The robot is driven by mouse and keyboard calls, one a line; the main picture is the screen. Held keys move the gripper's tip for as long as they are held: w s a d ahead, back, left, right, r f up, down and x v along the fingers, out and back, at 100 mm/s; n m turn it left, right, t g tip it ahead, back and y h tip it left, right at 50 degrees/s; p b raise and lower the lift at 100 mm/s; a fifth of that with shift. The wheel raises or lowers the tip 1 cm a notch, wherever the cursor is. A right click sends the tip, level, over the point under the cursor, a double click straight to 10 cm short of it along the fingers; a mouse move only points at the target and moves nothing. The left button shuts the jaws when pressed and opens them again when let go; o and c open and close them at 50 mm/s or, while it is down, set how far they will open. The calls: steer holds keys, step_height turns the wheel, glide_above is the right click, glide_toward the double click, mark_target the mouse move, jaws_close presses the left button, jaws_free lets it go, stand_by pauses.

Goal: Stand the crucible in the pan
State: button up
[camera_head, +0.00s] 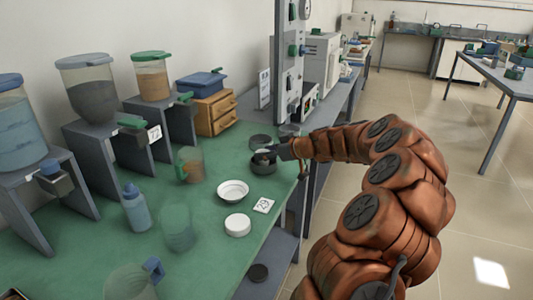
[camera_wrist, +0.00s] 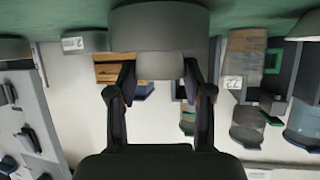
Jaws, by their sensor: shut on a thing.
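The crucible (camera_wrist: 160,66) is a small light grey vessel between my fingertips in the wrist view, which shows the scene upside down. In the head view it is a small pale shape (camera_head: 264,153) at the dark pan (camera_head: 263,166). The pan is a wide dark grey dish (camera_wrist: 160,28) in the wrist view, directly beyond the crucible. The crucible's base is hidden, so I cannot tell whether it touches the pan's floor. My gripper (camera_head: 272,153) is shut on the crucible at the pan, also seen in the wrist view (camera_wrist: 160,78).
Another dark dish (camera_head: 260,141) stands just behind the pan. A white dish (camera_head: 233,191), a white round lid (camera_head: 237,225) and a number card (camera_head: 263,205) lie nearer. Green bench top (camera_head: 215,250) is bare in front.

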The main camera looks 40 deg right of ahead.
steer(key=shift+f, duration=0.15)
steer(key=o, duration=1.1)
steer(key=shift+r, duration=0.25)
steer(key=v, duration=1.2)
steer(key=shift+b, duration=0.3)
